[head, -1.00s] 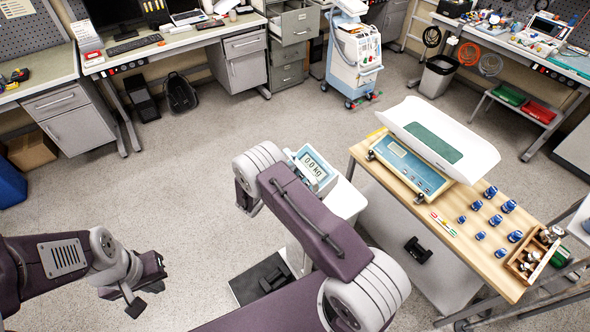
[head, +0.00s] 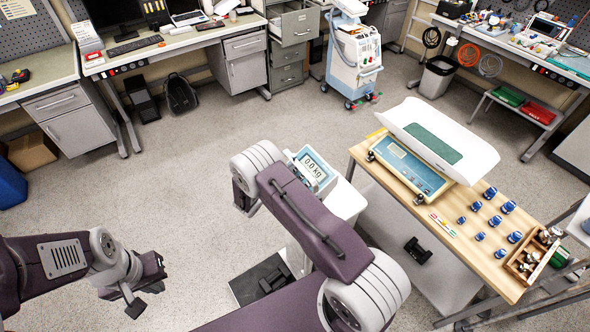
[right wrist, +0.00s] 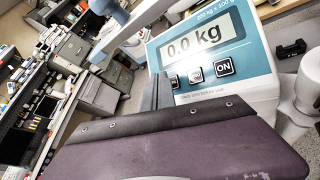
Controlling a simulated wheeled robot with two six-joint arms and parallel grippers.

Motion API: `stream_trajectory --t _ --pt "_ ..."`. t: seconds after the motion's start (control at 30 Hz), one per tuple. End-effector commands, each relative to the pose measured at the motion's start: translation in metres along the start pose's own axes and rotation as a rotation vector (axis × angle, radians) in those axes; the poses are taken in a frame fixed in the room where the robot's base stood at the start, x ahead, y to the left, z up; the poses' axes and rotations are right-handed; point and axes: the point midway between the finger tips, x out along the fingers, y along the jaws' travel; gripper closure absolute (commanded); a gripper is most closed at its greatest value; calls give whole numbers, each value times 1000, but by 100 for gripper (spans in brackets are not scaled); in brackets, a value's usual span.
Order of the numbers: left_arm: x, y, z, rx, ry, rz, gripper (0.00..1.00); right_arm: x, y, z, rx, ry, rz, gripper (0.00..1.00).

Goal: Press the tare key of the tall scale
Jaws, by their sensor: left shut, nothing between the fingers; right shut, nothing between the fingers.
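The tall scale's blue and white display head (head: 318,168) stands just beyond my right arm in the head view. In the right wrist view the display head (right wrist: 262,62) reads 0.0 kg. Below its screen is a row of keys: the ON key (right wrist: 224,67), a middle key (right wrist: 195,75) and a left key (right wrist: 174,80) partly behind my finger. My right gripper (right wrist: 157,90) is shut and empty, its tip close to the left key; I cannot tell whether it touches. The arm hides it in the head view. My left gripper (head: 146,296) is shut and empty above the floor.
A wooden-topped table (head: 470,258) at the right holds a baby scale with a white tray (head: 415,115), several blue weights (head: 490,192) and a wooden box (head: 533,255). The tall scale's dark platform (head: 262,278) lies on the floor. Open floor (head: 190,190) lies left of the scale.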

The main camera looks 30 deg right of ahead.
Motion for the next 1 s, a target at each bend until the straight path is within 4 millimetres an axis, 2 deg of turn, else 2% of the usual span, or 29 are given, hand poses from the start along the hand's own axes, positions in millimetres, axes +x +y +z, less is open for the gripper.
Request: stream_trajectory --t 0.23,0.7,1.0 --pt "-4 0 0 0 0 0 100 -4 4 4 0 0 1 100" --pt "-26 0 -3 0 0 0 100 -35 26 26 0 0 2 100" --pt "-24 0 -2 0 0 0 100 -35 25 25 0 0 1 100"
